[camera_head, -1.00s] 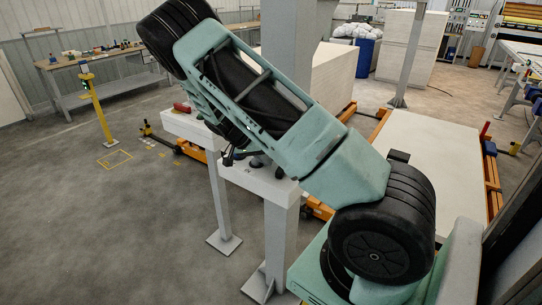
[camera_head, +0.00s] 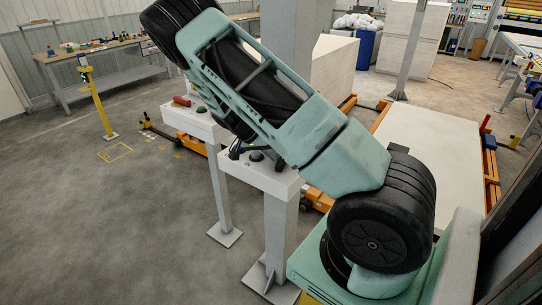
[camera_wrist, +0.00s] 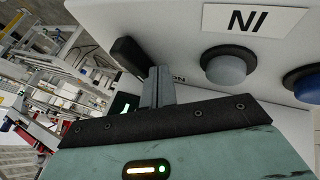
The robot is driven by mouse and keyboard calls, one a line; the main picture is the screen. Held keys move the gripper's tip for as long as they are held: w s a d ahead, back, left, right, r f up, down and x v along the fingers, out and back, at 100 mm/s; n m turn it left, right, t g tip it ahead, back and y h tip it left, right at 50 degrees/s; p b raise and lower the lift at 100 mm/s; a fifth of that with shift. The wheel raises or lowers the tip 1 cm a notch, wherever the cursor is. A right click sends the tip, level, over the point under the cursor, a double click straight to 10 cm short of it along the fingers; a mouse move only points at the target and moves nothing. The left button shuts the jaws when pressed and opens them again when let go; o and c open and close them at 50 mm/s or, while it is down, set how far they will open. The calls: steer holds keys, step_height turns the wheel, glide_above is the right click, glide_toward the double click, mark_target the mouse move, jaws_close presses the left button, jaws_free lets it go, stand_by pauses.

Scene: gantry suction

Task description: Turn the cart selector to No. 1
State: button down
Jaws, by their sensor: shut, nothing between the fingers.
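In the wrist view, a black handle (camera_wrist: 130,57), likely the selector, sticks out from the white control panel (camera_wrist: 175,25). My gripper (camera_wrist: 158,76) is shut and empty, with its fingertips just right of the handle. I cannot tell whether they touch it. Printed lettering on the panel behind the fingers is partly hidden, and I see no number for the handle. In the head view, the control box (camera_head: 262,178) stands on a post under my arm. My forearm hides part of its top, and my gripper cannot be made out clearly.
Behind stands a second box with a red handle (camera_head: 181,101) and a green button (camera_head: 201,109). Open floor (camera_head: 110,220) lies to the left.

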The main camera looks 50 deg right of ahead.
steer(key=shift+d+m+g+y+b, duration=0.3)
steer(key=shift+m+g+b, duration=0.15)
steer(key=shift+m, duration=0.35)
steer(key=shift+s+d+f+m+g+y+b, duration=0.1)
steer(key=shift+d+m+g+y+b, duration=0.25)
steer(key=shift+m+b, duration=0.35)
steer(key=m, duration=0.1)
steer(key=m+y+b, duration=0.1)
steer(key=shift+s+d+m+g+y, duration=0.15)
steer(key=shift+d+m+g+y, duration=0.1)
steer(key=shift+d+m+g, duration=0.15)
steer(key=shift+s+d+b, duration=0.35)
steer(key=shift+s+b, duration=0.05)
steer(key=shift+b, duration=0.1)
steer(key=shift+s+d, duration=0.1)
steer(key=shift+d, duration=0.05)
steer(key=shift+r, duration=0.2)
steer(key=b+v, duration=0.4)
steer(key=v, duration=1.3)
